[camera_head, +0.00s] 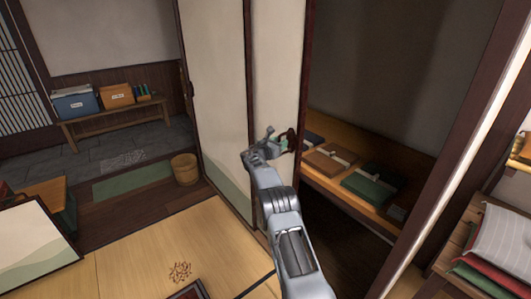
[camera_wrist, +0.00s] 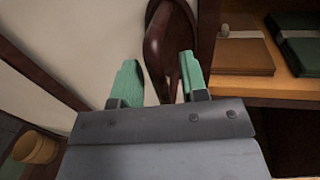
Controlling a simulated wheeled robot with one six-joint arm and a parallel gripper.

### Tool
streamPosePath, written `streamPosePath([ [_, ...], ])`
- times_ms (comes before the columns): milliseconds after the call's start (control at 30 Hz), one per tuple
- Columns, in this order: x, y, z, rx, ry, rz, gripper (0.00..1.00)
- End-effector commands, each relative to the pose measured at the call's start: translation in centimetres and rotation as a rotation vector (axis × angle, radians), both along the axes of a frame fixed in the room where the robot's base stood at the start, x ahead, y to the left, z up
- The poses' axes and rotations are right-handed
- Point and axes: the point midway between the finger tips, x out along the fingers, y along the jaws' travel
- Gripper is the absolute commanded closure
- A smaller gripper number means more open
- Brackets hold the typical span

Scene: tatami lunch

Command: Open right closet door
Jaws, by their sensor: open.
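The right closet door (camera_head: 276,60) is a cream sliding panel with a dark frame. It stands to the left, overlapping the other cream panel (camera_head: 215,80), and the closet's right side is open. A dark brown handle (camera_head: 291,139) sits near the door's right edge; it fills the upper middle of the wrist view (camera_wrist: 166,45). My gripper (camera_head: 279,143) is at the handle. In the wrist view its green fingers (camera_wrist: 157,85) are apart, with the handle between or just beyond them, nearer the right finger. I cannot tell whether they touch it.
Inside the closet, a wooden shelf (camera_head: 350,190) holds a brown folded item (camera_head: 328,159) and a green one (camera_head: 371,186). A dark post (camera_head: 450,150) bounds the opening on the right. Cushions (camera_head: 488,245) lie at the far right. A wooden bucket (camera_head: 185,170) stands left of the doors.

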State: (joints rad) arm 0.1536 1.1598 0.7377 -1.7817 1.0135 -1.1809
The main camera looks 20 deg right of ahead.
Motion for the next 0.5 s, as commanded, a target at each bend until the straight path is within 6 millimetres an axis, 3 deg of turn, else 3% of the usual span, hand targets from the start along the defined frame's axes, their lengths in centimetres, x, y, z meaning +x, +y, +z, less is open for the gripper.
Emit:
streamPosePath([
  [500,-3.9,8.4,0.0,-0.001,0.0,0.003,0.6],
])
